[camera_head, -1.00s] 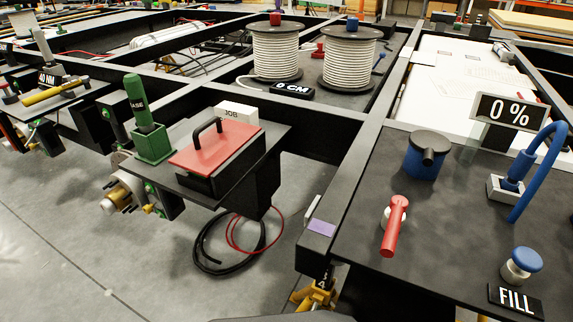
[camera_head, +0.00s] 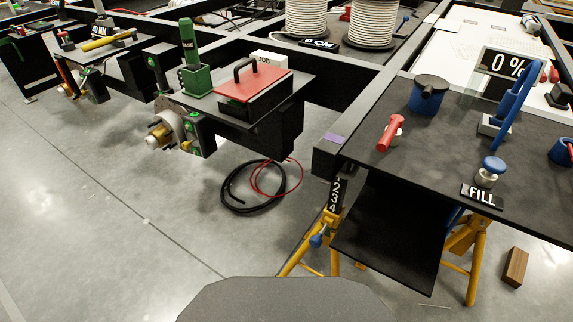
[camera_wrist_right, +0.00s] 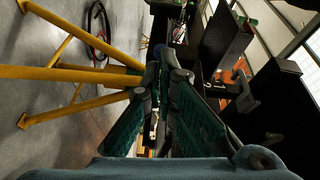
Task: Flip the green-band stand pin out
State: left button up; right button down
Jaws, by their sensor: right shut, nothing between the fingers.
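A yellow stand (camera_head: 330,222) holds up the near corner of the black frame in the head view. A black post with white numbers (camera_head: 336,195) rises from it, and a blue knob (camera_head: 317,240) sticks out at its left side. A second yellow stand (camera_head: 474,245) is partly hidden behind a black panel. I cannot make out a green band on either stand. Neither gripper shows in the head view.
A black panel (camera_head: 390,225) hangs under the frame between the stands. A coiled black hose (camera_head: 238,207) lies on the floor to the left, and a wooden block (camera_head: 515,267) to the right. The grey floor (camera_head: 110,240) at front left is clear.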

jog(key=w+d+f+n+g+h, duration=0.1)
jog(key=w+d+f+n+h, duration=0.35)
jog(key=d+f+h, duration=0.35)
jog(key=s+d+f+n+g+h, duration=0.3)
jog(key=s+d+g+h, duration=0.1)
jog(key=d+g+h, duration=0.15)
jog(key=s+a+n+g+y, duration=0.2)
jog(key=s+a+g, duration=0.35)
jog(key=s, duration=0.25)
pick_arm(q)
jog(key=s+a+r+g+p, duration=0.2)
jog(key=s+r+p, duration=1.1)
jog(key=p, duration=1.6)
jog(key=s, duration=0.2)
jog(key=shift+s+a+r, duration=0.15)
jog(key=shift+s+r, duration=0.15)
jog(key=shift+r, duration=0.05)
pick_arm(e)
jog(key=s+r+g, duration=0.1)
jog(key=s+r, duration=1.3)
jog(key=s, duration=0.2)
jog(key=shift+s+d+r, duration=0.2)
jog(key=shift+s+d, duration=0.1)
jog(key=shift+d, duration=0.1)
